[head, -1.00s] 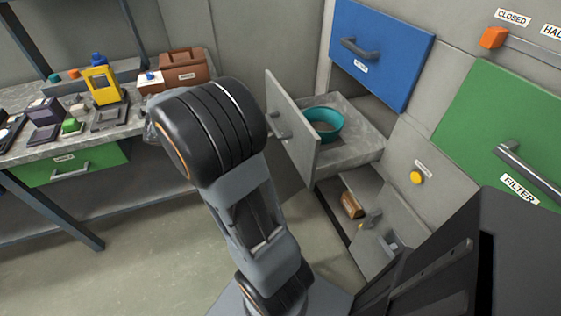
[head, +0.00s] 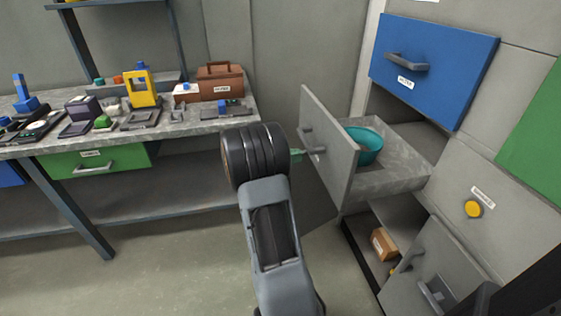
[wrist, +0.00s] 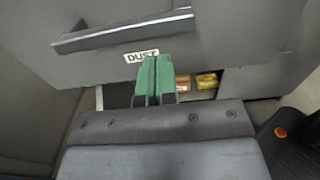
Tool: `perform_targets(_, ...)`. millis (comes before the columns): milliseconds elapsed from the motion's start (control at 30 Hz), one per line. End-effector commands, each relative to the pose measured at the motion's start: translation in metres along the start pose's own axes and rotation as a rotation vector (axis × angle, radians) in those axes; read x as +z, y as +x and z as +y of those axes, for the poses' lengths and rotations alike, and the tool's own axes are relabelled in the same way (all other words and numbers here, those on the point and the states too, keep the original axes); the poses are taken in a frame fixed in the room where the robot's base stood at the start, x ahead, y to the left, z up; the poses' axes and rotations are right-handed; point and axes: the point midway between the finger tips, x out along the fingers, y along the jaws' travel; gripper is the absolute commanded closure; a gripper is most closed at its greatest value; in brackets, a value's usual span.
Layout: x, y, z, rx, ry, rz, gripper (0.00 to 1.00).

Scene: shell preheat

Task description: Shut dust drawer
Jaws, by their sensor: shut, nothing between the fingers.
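The dust drawer (head: 328,150) is a grey drawer pulled well out of the cabinet, with a teal bowl (head: 363,146) inside it. Its front panel with the DUST label (wrist: 141,55) and grey bar handle (wrist: 122,31) fills the upper wrist view. My gripper (wrist: 154,58) has green fingers that are shut together and empty. The fingertips are at the lower part of the panel, just right of the label and below the handle; I cannot tell whether they touch. In the head view the gripper (head: 297,155) shows at the drawer front's left side, partly hidden by my arm.
A blue drawer (head: 430,65) is above. Below, a grey door (head: 425,275) stands open beside a compartment holding a brown block (head: 384,243). A workbench (head: 200,128) with tools and a brown toolbox is at left. The floor (head: 170,265) between is clear.

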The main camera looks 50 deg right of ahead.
Motion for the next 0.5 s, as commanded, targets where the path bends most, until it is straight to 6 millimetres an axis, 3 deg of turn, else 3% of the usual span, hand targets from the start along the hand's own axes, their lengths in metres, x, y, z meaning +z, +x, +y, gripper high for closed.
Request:
perform_targets(200, -0.002, 0.035, 0.000, -0.002, 0.002, 0.000, 1.00)
perform_targets(500, 0.000, 0.056, 0.000, 0.000, 0.002, 0.001, 1.00)
